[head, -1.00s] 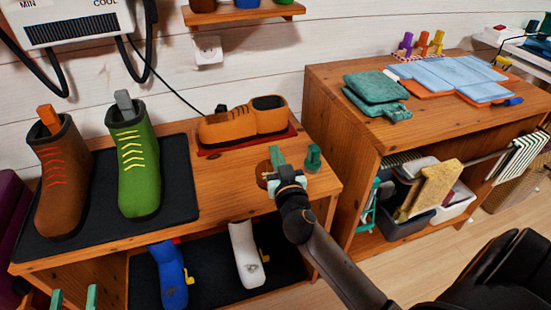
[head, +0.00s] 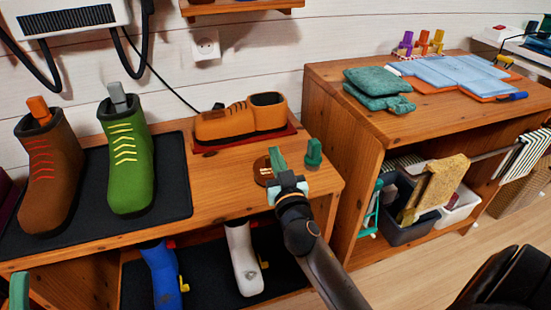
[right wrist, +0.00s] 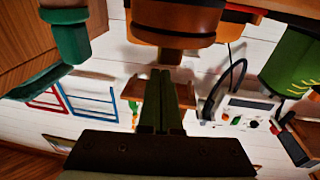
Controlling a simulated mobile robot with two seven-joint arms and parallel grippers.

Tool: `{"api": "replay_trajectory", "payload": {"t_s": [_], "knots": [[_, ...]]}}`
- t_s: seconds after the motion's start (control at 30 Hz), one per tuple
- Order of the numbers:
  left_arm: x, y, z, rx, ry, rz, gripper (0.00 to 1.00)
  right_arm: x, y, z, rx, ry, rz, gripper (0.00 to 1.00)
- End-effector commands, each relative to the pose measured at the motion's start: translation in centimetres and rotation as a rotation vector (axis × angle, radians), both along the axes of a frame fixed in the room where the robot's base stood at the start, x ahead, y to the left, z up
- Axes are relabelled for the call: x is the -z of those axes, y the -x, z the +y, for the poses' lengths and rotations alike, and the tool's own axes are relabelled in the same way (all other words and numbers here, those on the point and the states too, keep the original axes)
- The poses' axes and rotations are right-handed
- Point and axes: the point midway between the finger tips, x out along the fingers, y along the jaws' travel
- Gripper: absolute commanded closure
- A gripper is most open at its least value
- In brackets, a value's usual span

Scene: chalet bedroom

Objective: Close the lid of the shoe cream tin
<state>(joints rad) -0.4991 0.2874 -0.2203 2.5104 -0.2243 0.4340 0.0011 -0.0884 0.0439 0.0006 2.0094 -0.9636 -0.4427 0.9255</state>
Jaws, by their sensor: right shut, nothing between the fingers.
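The shoe cream tin (head: 262,171) is a small, round, brown thing on the wooden bench, in front of the orange shoe. My right gripper (head: 276,156) is shut and empty, its green fingers at the tin's right side and partly covering it. Whether they touch it, and how the lid stands, I cannot tell. In the right wrist view the shut fingers (right wrist: 163,85) point toward a brown shape below the orange shoe; I cannot tell if it is the tin. One green finger of my left gripper (head: 19,290) shows at the lower left edge.
A green knobbed piece (head: 313,153) stands close right of the right gripper. The orange shoe (head: 240,122) is behind on a red mat. The green boot (head: 127,160) and brown boot (head: 48,175) stand on a black mat (head: 178,190) at left.

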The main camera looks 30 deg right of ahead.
Motion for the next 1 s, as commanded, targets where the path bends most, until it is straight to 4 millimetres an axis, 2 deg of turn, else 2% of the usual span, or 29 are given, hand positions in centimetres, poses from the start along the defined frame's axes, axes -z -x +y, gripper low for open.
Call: {"api": "replay_trajectory", "payload": {"t_s": [0.4, 1.0], "knots": [[1.9, -0.1, -0.1, 0.017, 0.018, 0.015, 0.50, 1.0, 0.4, 0.2, 0.001, -0.002, 0.000, 1.00], [2.2, -0.1, -0.3, 0.028, 0.020, 0.022, 0.50, 1.3, 0.6, 0.2, 0.001, -0.001, 0.004, 1.00]]}}
